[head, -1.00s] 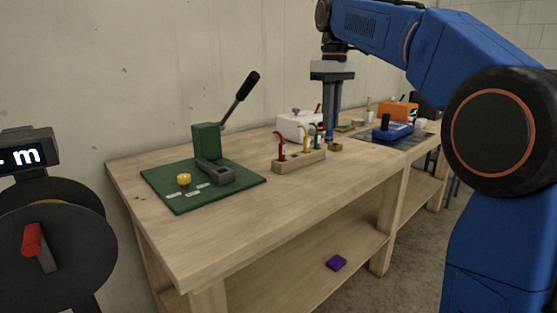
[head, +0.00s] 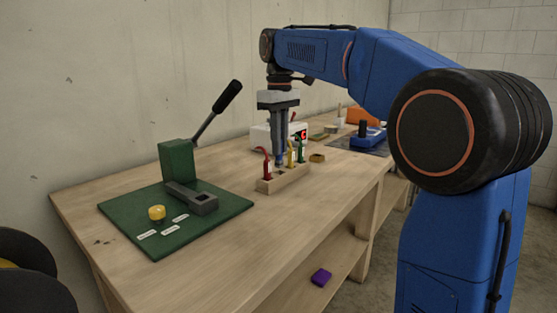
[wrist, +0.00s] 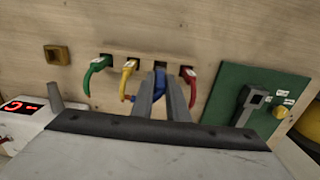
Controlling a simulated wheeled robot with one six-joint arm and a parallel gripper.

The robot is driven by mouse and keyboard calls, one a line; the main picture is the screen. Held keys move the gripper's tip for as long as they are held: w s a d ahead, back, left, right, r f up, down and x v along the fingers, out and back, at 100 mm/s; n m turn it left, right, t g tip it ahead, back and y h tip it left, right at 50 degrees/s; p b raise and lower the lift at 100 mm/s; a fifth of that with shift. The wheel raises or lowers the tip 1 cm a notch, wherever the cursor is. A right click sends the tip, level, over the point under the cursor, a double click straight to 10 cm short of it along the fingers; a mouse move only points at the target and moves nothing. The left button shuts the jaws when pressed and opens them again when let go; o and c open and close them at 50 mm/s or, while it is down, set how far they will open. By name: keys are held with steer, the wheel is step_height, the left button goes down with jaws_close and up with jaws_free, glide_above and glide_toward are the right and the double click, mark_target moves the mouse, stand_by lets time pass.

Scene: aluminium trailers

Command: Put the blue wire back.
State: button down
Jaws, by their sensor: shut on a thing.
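My gripper (head: 281,160) points down over the wooden block (head: 284,181) on the bench. In the wrist view the gripper (wrist: 160,78) is shut on the blue wire (wrist: 145,96), a bent piece beside the fingers. The block (wrist: 140,55) holds a green wire (wrist: 96,68), a yellow wire (wrist: 128,75) and a red wire (wrist: 189,77) in a row. The blue wire is at the gap between yellow and red. The fingers hide its lower end, so I cannot tell whether it is in its hole.
A green mat (head: 226,212) with a lever press (head: 178,162) and a yellow knob (head: 157,212) lies to the left. A white box with a red display (head: 262,137) stands behind the block. A small wooden piece (head: 317,157) is to its right. The bench front is clear.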

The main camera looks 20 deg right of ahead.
mark_target(280, 167)
steer(key=shift+f, duration=2.15)
steer(key=shift+f, duration=0.1)
steer(key=c, duration=1.7)
jaws_free()
steer(key=shift+c, duration=0.2)
step_height(280, 167, up, 12)
steer(key=shift+r, duration=0.1)
